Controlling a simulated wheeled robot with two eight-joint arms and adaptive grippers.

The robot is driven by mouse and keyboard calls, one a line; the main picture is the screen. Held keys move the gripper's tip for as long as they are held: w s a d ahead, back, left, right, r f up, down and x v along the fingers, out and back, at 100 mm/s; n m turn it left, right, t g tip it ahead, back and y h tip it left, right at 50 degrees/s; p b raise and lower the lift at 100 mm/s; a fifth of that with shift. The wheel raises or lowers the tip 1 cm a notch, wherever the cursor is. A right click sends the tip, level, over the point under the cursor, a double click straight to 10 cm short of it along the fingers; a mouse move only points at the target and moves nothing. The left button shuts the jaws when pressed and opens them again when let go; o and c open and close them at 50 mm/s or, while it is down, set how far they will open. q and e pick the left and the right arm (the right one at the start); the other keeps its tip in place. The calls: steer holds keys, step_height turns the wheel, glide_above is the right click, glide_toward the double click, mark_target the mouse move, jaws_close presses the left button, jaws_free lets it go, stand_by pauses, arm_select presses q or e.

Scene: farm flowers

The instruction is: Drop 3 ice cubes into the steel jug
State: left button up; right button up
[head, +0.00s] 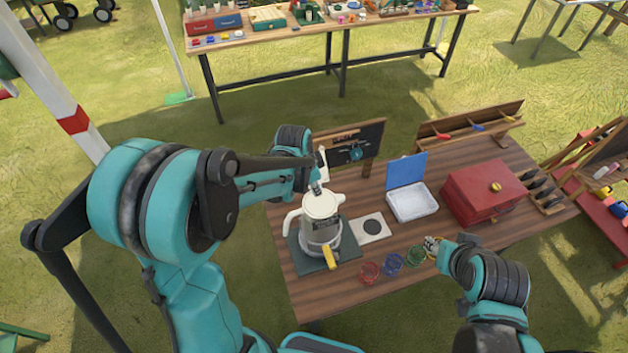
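A grey and cream jug-like vessel (321,207) stands upright on a dark mat (347,247), with a pale handle on its left and a yellow handle low at the front. I take it for the steel jug. My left gripper (316,186) points down at the top of it; whether its fingers are shut or hold anything is too small to tell. An open white box (413,205) with a raised blue lid (406,171) stands to the right; no separate ice cubes can be made out in it. My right gripper (432,243) is low over the table's front, its fingers unclear.
A pale plate with a dark disc (372,227) lies between vessel and box. Red, blue, green and yellow rings (393,263) line the front edge. A red chest (483,192) stands right of the box, and a small board (359,143) behind the vessel.

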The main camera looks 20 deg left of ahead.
arm_select(q)
steer(key=b+x, duration=0.1)
steer(key=x, duration=0.2)
steer(key=shift+s+a, duration=0.1)
steer(key=shift+a, duration=0.1)
steer(key=shift+f+b, duration=0.45)
steer(key=shift+b, duration=0.05)
steer(key=shift+s, duration=0.1)
steer(key=shift+r, duration=0.1)
steer(key=o, duration=1)
steer(key=shift+c, duration=0.2)
steer(key=shift+r, duration=0.1)
steer(key=v, duration=1.1)
steer(key=shift+r, duration=0.35)
steer(key=shift+s+a+f, duration=0.1)
